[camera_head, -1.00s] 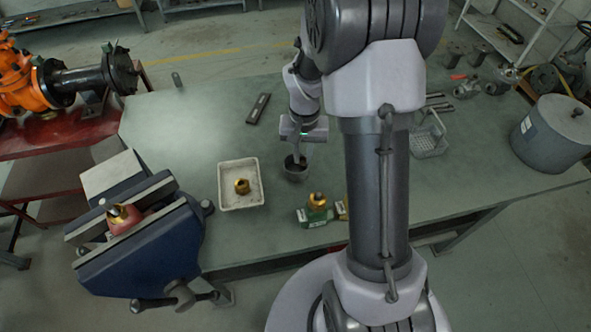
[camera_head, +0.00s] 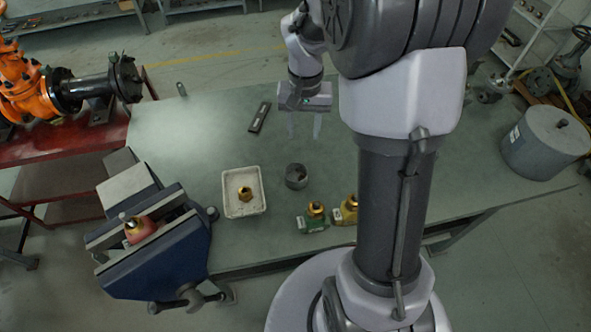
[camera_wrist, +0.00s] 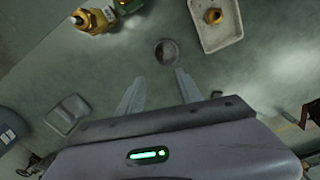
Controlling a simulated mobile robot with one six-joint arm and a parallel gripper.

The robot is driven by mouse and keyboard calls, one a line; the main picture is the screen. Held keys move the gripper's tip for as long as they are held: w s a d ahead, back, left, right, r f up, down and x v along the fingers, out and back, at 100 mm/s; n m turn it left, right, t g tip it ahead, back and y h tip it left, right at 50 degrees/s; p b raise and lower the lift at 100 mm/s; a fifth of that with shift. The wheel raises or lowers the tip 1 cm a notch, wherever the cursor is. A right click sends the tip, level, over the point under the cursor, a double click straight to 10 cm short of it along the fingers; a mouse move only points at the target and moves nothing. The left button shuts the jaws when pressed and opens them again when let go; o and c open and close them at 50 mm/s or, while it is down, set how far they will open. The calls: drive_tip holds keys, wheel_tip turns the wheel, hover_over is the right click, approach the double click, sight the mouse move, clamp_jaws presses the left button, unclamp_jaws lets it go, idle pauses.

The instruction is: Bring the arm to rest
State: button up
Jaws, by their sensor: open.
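My gripper (camera_head: 304,126) is open and empty, raised above the workbench (camera_head: 240,115) to the left of my arm column in the head view. Its two fingers show apart in the wrist view (camera_wrist: 158,92), with bare bench between them. A small dark grey cup (camera_head: 296,176) stands on the bench nearer the camera than the gripper. The cup also shows beyond the fingertips in the wrist view (camera_wrist: 166,52), apart from them.
A white tray (camera_head: 243,208) holds a brass fitting (camera_head: 244,193). Green (camera_head: 314,218) and yellow (camera_head: 346,212) valve parts stand near the front edge. A blue vise (camera_head: 160,255) holds a red-bodied part (camera_head: 139,229). A grey lidded pot (camera_head: 545,145) stands right. A dark bar (camera_head: 260,117) lies behind.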

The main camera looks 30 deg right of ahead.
wheel_tip(320, 180, up, 3)
drive_tip(key=shift+f, duration=0.2)
drive_tip(key=s+a+r+n+t+y+b, duration=0.1)
drive_tip(key=s+a+r+t, duration=0.2)
drive_tip(key=s+a, duration=0.5)
drive_tip(key=s+a+r+t+y+b, duration=0.1)
drive_tip(key=s+a+r+t+b, duration=0.1)
drive_tip(key=s+a+r, duration=0.3)
drive_tip(key=s+a, duration=0.3)
drive_tip(key=s, duration=0.1)
drive_tip(key=shift+s+a+r+n+t, duration=0.15)
drive_tip(key=shift+r+n+t, duration=0.2)
drive_tip(key=shift+n+t, duration=0.05)
idle(0.7)
